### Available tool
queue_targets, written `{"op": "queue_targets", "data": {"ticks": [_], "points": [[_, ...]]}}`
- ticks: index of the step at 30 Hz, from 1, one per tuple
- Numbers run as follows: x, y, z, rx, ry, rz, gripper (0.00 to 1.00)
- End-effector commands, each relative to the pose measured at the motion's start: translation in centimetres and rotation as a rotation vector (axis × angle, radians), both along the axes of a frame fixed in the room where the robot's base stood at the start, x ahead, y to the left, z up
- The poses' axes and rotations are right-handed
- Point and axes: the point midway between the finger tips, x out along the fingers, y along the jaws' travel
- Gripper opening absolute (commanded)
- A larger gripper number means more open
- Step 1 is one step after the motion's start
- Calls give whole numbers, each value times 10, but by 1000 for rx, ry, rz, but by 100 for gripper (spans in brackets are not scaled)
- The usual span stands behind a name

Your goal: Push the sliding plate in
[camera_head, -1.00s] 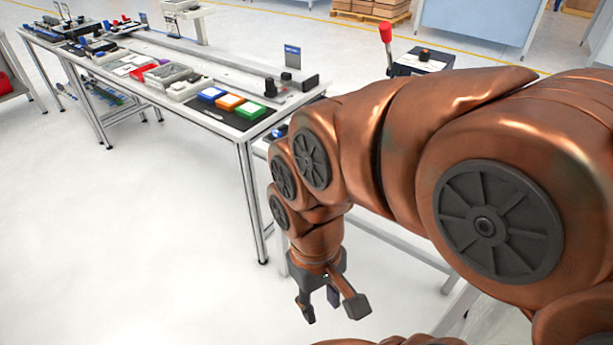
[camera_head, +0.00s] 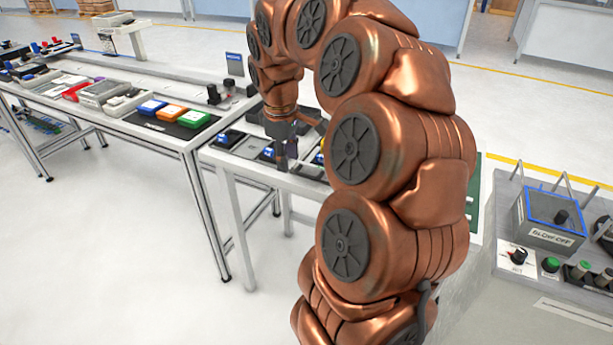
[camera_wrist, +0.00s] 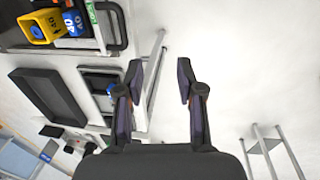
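My gripper (camera_head: 286,160) is at the front edge of a small light table (camera_head: 226,165), in front of my arm. The wrist view shows its two dark fingers (camera_wrist: 160,72) spread apart with nothing between them; pale floor shows through the gap. The left finger appears close to dark-framed units on the table in that view. I cannot tell which part is the sliding plate; my arm hides much of the table.
A long table with blue, orange (camera_head: 170,112) and green (camera_head: 194,119) blocks stands to the left. A control panel with a blue-edged box (camera_head: 550,218) is at right. In the wrist view, a black tray (camera_wrist: 38,78) and yellow container (camera_wrist: 38,27) are at left.

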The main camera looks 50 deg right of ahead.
Motion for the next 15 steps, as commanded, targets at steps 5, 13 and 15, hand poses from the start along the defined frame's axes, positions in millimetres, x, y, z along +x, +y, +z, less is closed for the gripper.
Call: {"op": "queue_targets", "data": {"ticks": [5, 13, 15], "points": [[4, -47, -8, -26, -2, -9, 37], [3, -61, -16, -33, 2, -10, 37], [3, -61, -22, -32, 5, -10, 37]]}}
